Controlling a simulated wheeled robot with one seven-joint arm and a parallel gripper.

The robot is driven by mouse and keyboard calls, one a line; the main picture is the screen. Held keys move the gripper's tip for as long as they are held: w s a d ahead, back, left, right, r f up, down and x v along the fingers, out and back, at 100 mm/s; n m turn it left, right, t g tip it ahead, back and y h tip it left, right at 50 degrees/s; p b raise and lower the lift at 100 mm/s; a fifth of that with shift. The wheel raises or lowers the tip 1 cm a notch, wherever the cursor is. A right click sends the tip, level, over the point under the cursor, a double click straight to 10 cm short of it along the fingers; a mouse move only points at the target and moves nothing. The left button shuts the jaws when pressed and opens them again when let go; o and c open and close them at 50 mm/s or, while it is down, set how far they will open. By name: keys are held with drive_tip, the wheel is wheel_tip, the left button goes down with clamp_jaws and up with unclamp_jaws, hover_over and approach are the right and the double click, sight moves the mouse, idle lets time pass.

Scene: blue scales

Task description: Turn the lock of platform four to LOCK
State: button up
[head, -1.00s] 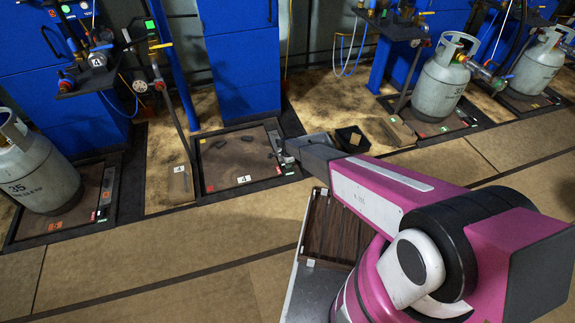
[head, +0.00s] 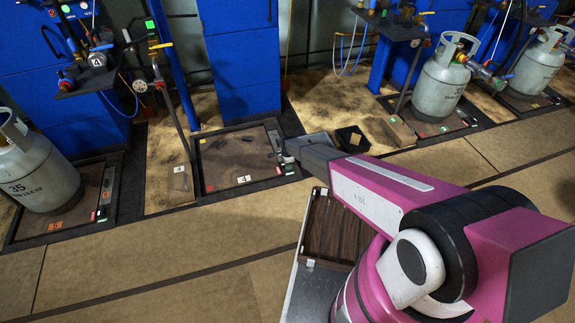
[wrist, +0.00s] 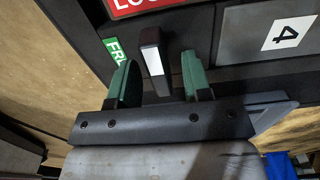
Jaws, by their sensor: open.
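Platform four (head: 222,158) is a bare, brown, dark-framed plate marked with a white "4" label, in the left middle of the head view. There are visible gaps between lever and fingers. A red LOCK label (wrist: 140,5) is at the top, partly cut off. A green FREE label (wrist: 112,50) is left of the lever, partly hidden.
A gas cylinder (head: 38,165) stands on the platform to the left, and others stand at the upper right. Blue cabinets (head: 235,50) line the back. An open black box (head: 351,139) is right of my gripper. The floor in front is clear.

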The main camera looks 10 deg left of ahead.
drive_tip(key=shift+r, duration=0.1)
wheel_tip(320, 180, up, 11)
drive_tip(key=shift+f, duration=0.2)
idle(0.5)
drive_tip(key=s+d+r+n, duration=0.3)
drive_tip(key=s+d+r, duration=0.1)
drive_tip(key=d+r, duration=0.75)
drive_tip(key=s+d+r+n, duration=0.2)
drive_tip(key=s+d+r, duration=0.1)
drive_tip(key=d+r, duration=0.85)
drive_tip(key=s+d+r+n, duration=0.6)
drive_tip(key=s+d+r, duration=1.1)
drive_tip(key=d, duration=0.4)
drive_tip(key=shift+s+d+r+n, duration=0.25)
drive_tip(key=shift+s+r+n, duration=0.15)
drive_tip(key=shift+s, duration=0.15)
